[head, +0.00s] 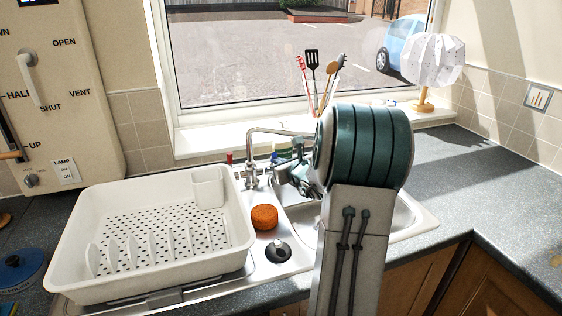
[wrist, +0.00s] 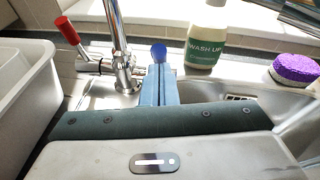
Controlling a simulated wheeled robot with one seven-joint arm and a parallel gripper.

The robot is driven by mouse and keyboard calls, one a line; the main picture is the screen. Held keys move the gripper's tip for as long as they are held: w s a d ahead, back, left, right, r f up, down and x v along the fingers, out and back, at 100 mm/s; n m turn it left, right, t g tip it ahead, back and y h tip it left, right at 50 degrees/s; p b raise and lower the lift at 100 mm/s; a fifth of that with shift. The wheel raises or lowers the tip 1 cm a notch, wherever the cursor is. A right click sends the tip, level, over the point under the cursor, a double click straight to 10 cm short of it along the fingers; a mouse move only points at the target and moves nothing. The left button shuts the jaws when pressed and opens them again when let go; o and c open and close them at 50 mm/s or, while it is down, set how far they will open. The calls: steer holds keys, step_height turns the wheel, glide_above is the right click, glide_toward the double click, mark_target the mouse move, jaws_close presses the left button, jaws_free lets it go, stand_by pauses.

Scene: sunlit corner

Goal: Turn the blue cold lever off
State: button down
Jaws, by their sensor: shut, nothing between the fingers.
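The blue cold lever shows in the wrist view as a round blue knob (wrist: 158,52), just beyond the tips of my gripper (wrist: 158,75). The fingers hide its stem, and I cannot tell whether they touch it. In the head view the blue lever (head: 274,157) is a small blue spot right of the tap (head: 250,155). My gripper (head: 283,170) is shut and empty there, partly hidden by my arm. The red lever (wrist: 67,30) leans up and left on the tap's left side; it also shows in the head view (head: 229,158).
A white dish rack (head: 75,245) stands left of the sink. A washing-up bottle (wrist: 206,35) and a purple-topped scrubber (wrist: 294,69) stand behind and right of my gripper. An orange sponge (head: 264,217) and black plug (head: 278,251) lie beside the rack.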

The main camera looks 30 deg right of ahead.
steer(key=shift+w+d+r+g+p, duration=0.25)
steer(key=shift+w+r+g+p, duration=0.65)
steer(key=shift+p, duration=0.55)
